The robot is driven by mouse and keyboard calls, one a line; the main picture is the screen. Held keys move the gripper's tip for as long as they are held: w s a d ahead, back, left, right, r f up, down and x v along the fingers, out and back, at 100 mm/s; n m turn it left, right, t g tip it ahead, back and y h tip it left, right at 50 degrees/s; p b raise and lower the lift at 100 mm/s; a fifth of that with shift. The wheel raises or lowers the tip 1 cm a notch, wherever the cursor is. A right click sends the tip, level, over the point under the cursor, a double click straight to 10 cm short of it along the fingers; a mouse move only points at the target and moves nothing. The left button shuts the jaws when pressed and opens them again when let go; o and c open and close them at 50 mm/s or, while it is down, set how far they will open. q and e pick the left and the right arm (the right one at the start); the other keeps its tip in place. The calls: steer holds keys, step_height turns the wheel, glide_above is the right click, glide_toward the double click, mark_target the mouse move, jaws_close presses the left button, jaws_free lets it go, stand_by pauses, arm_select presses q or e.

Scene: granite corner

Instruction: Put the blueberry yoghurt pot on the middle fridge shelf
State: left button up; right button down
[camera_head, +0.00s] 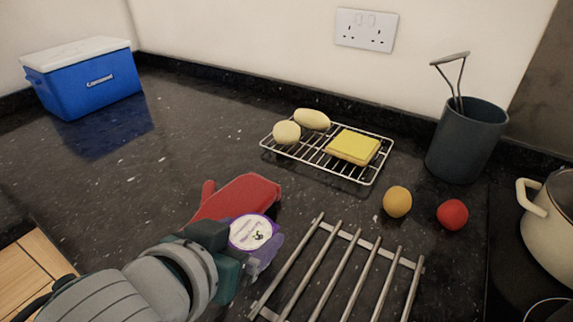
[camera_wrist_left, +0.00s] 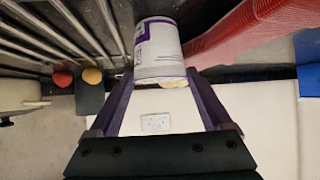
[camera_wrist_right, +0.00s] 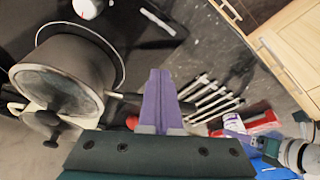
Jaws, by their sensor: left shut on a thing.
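The yoghurt pot (camera_head: 250,232), white and purple with a round printed lid, is in my left gripper (camera_head: 257,248) in the head view. In the left wrist view the pot (camera_wrist_left: 158,48) sits between the two purple fingertips (camera_wrist_left: 158,80). My left gripper is shut on it, beside the red mitt and the slatted metal rack. My right gripper (camera_wrist_right: 158,90) shows only in the right wrist view, its purple fingers together with nothing between them. No fridge or fridge shelf is recognisable in any view.
A red mitt (camera_head: 238,197) lies behind the pot. A slatted metal rack (camera_head: 340,268) is to its right. A wire rack (camera_head: 308,160) bears pale ovals and a yellow block. An orange ball (camera_head: 397,202), red ball (camera_head: 452,214), utensil pot (camera_head: 466,140), and blue cooler (camera_head: 90,88) stand around.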

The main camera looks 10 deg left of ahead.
arm_select(q)
steer(key=c, duration=0.7)
